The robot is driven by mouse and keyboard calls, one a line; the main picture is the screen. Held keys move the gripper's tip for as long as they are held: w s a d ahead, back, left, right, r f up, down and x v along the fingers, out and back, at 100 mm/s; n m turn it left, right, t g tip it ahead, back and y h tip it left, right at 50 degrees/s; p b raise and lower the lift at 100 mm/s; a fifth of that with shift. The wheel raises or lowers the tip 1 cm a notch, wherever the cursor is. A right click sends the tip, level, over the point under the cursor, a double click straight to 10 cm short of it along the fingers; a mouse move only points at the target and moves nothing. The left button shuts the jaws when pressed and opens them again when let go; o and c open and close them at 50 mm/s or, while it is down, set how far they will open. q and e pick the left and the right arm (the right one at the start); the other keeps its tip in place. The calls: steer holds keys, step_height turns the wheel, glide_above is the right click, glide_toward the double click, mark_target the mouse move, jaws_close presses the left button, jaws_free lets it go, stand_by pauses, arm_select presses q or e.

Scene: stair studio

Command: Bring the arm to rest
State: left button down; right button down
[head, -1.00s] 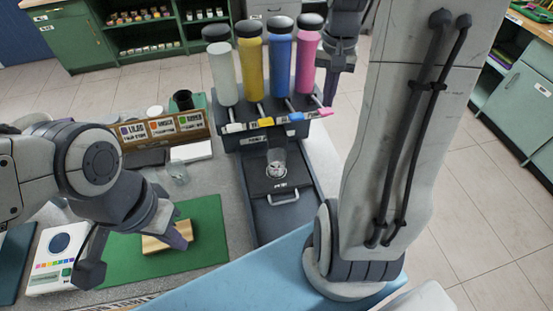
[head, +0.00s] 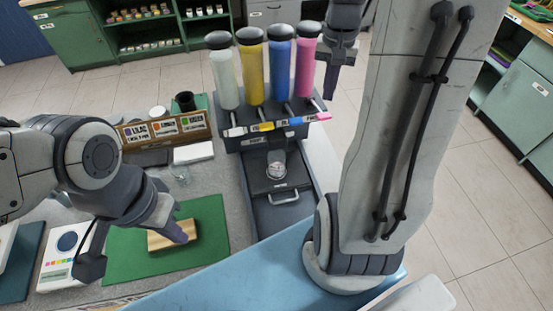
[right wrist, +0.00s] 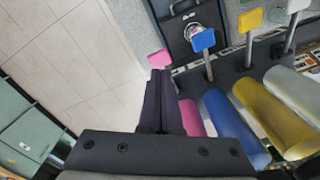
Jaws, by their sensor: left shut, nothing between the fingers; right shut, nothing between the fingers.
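My left gripper (head: 181,229) is shut with nothing in it, at the wooden block (head: 165,238) on the green mat (head: 210,215). It covers part of the block, and I cannot tell if they touch. My right gripper (head: 330,82) is shut and empty, beyond and to the right of the pink bottle (head: 306,68) in the head view. In the right wrist view its dark fingers (right wrist: 160,98) are together, close beside the pink lever (right wrist: 158,59) in the picture. I cannot tell the gap between them.
The dispenser (head: 230,140) holds white, yellow, blue and pink bottles above a glass (head: 277,163) on a dark tray (head: 285,215). Floor at right is clear.

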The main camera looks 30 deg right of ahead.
step_height(320, 180, up, 2)
steer(key=shift+r+p, duration=0.25)
steer(key=shift+p, duration=0.6)
steer(key=s+a+f+n+b, duration=0.2)
steer(key=a+f+n+b, duration=0.15)
steer(key=a, duration=0.75)
steer(key=s+a+f+n+b, duration=0.2)
steer(key=a+n, duration=0.3)
steer(key=a, duration=0.5)
steer(key=s+a+f+n+b, duration=0.2)
steer(key=s+a+f+n, duration=0.1)
steer(key=s+a, duration=0.2)
steer(key=s+a+f+n+y+b, duration=0.1)
steer(key=s+a+f+n, duration=0.1)
steer(key=s+a+n, duration=0.2)
steer(key=s, duration=0.3)
steer(key=shift+a+f+b, duration=0.35)
steer(key=shift+a+f, duration=0.05)
